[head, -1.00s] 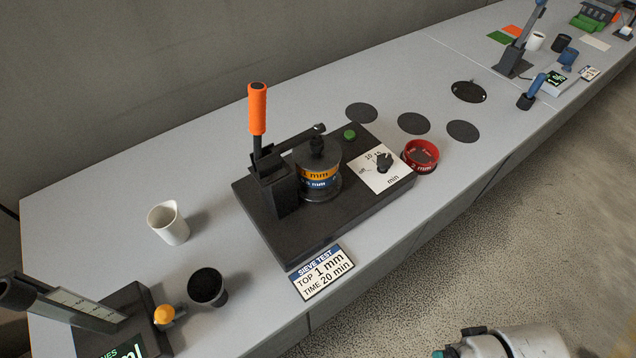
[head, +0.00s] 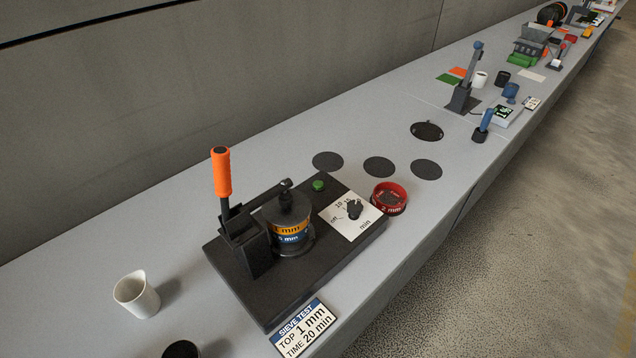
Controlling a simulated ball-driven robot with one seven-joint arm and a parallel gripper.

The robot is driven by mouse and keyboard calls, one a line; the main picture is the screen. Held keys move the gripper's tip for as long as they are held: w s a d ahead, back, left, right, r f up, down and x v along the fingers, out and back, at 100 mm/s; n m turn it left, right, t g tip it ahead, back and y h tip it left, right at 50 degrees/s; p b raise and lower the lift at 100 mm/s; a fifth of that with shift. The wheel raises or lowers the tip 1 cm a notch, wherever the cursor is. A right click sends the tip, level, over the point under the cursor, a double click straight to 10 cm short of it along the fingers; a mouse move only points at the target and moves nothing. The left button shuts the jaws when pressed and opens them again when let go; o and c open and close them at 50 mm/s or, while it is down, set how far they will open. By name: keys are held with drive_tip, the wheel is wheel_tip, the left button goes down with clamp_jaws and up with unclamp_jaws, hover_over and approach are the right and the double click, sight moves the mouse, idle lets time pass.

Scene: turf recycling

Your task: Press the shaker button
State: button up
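The shaker (head: 282,292) is a black base on the grey bench, left of centre in the head view. Its green button (head: 319,185) sits on the base's far edge, behind the dial. An upright lever with an orange handle (head: 221,172) stands at its left. The lever's arm reaches over a stack of sieves (head: 291,234) with an orange band marked 1 mm above a blue band. My gripper is not in view.
A red 2 mm sieve (head: 388,205) stands right of the shaker. A sign (head: 304,329) reads top 1 mm, time 20 min. A white beaker (head: 135,295) and a black cup (head: 181,350) are at left. Several flat dark discs (head: 379,167) lie behind. Other devices stand farther along.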

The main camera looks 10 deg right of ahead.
clamp_jaws()
idle(0.3)
idle(1.1)
